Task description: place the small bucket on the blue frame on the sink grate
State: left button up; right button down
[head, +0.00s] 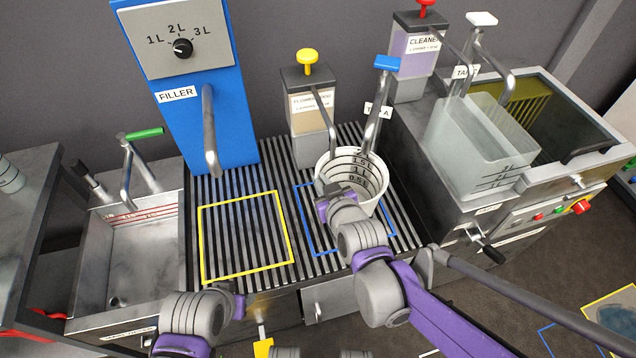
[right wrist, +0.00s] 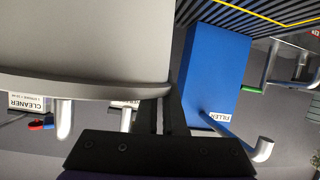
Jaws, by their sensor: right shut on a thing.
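The small bucket (head: 368,194) is white with litre marks inside and stands upright under a tap on the right half of the sink grate (head: 240,235). My right gripper (head: 338,196) is shut on its near left wall. In the right wrist view the bucket (right wrist: 90,40) fills the upper left, with my right gripper (right wrist: 165,105) at its rim. The blue frame (head: 304,219) lies on the grate around and under the bucket, partly hidden by the bucket and my arm. I cannot tell whether the bucket touches the grate. My left gripper (head: 238,303) is low at centre left, its jaws unclear.
A yellow frame (head: 204,245) on the grate is empty. The blue filler (head: 207,125) stands behind it. A dispenser with a yellow knob (head: 307,115) and a blue-handled tap (head: 385,66) stand close behind the bucket. A translucent container (head: 480,140) is at right.

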jog(key=shift+w+a, duration=0.2)
jog(key=shift+w, duration=0.3)
jog(key=shift+w+a, duration=0.2)
jog(key=shift+w, duration=0.25)
jog(key=f, duration=0.1)
jog(key=f+b, duration=0.1)
jog(key=f, duration=0.1)
jog(key=shift+w+f+b, duration=0.25)
jog(key=shift+f+b, duration=0.05)
jog(key=shift+f, duration=0.05)
jog(key=shift+r, duration=0.1)
jog(key=c, duration=1.4)
grip_release()
jog(key=shift+c, duration=0.2)
jog(key=o, duration=0.4)
jog(key=shift+o, duration=0.2)
